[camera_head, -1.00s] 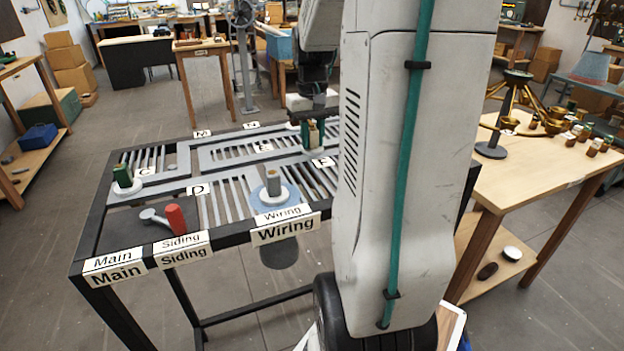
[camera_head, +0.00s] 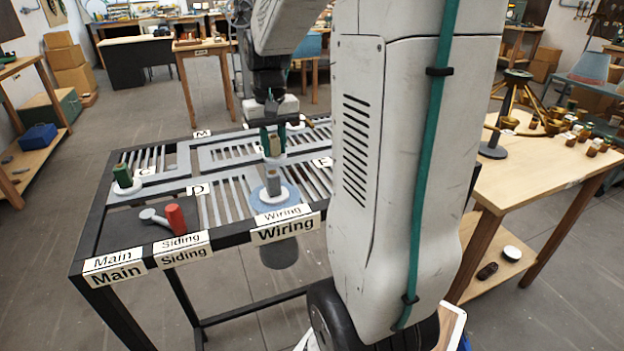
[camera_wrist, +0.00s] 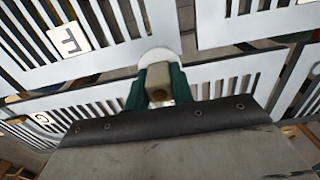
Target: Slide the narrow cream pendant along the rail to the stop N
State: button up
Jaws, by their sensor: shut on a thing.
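My gripper (camera_head: 272,143) has green fingers and is shut on a narrow cream pendant, which shows as a cream block (camera_wrist: 158,76) between the fingers in the wrist view. A white round base (camera_wrist: 160,56) sits around it, in a slot of the grey rail plate (camera_wrist: 110,62). In the head view the pendant is mostly hidden by the fingers, just behind the grey block at Wiring. The N label is not visible now; my gripper and arm cover that area. The M label (camera_head: 203,133) is at the back edge.
A grey block (camera_head: 273,181) stands on a blue disc at Wiring, close in front of my gripper. A green block (camera_head: 122,176) on a white base stands near C. A red handle (camera_head: 176,218) lies at Siding. The F label (camera_head: 322,162) is to the right.

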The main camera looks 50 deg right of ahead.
jog(key=w+a, duration=0.6)
jog(key=a, duration=0.4)
jog(key=shift+w+a, duration=0.15)
jog(key=shift+a, duration=0.15)
jog(key=shift+a, duration=0.1)
jog(key=shift+w+a, duration=0.5)
jog(key=shift+a, duration=0.3)
jog(key=shift+w+a, duration=0.5)
jog(key=shift+a, duration=0.3)
jog(key=shift+w+a, duration=0.5)
jog(key=shift+a, duration=0.3)
jog(key=w+d, duration=0.7)
jog(key=w, duration=0.5)
jog(key=shift+d, duration=0.2)
jog(key=shift+d, duration=0.1)
jog(key=s+d, duration=0.7)
jog(key=d, duration=0.4)
jog(key=shift+s+d, duration=0.25)
jog(key=shift+d, duration=0.15)
jog(key=o, duration=1)
